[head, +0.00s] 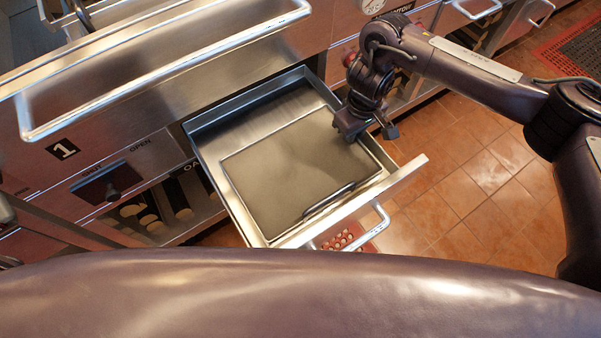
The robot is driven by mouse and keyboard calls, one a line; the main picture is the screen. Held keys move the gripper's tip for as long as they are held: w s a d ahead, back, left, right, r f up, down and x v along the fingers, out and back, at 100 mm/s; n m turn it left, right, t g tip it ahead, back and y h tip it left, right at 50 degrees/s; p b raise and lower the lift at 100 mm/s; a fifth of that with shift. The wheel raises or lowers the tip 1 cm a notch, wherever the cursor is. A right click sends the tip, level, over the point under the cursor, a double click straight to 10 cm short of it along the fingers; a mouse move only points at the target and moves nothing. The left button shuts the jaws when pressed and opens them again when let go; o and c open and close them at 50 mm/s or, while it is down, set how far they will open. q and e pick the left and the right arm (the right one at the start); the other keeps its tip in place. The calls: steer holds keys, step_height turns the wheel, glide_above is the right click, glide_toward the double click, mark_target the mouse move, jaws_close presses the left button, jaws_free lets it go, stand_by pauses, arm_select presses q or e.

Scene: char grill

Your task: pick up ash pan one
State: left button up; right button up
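Ash pan one, a shallow rectangular metal pan (290,165) with a grey flat inside, lies in the pulled-out metal drawer (215,160) below the grill's panel marked 1. A thin dark handle shows along the pan's front edge. My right gripper (366,132) hangs over the right side of the drawer, near the pan's right edge. Its fingers point down and look spread apart, with nothing seen between them. I cannot tell whether it touches the pan. My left gripper is not in view.
The drawer's front (398,180) carries a bar handle (362,232). A long metal tray rail (160,65) juts out above, left of the drawer. Tiled floor (465,175) lies open at right, with a dark mat (580,50) beyond.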

steer(key=shift+f, duration=0.4)
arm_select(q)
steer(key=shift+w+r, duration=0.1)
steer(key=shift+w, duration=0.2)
arm_select(e)
steer(key=shift+c, duration=0.4)
jaws_close()
steer(key=shift+r, duration=0.15)
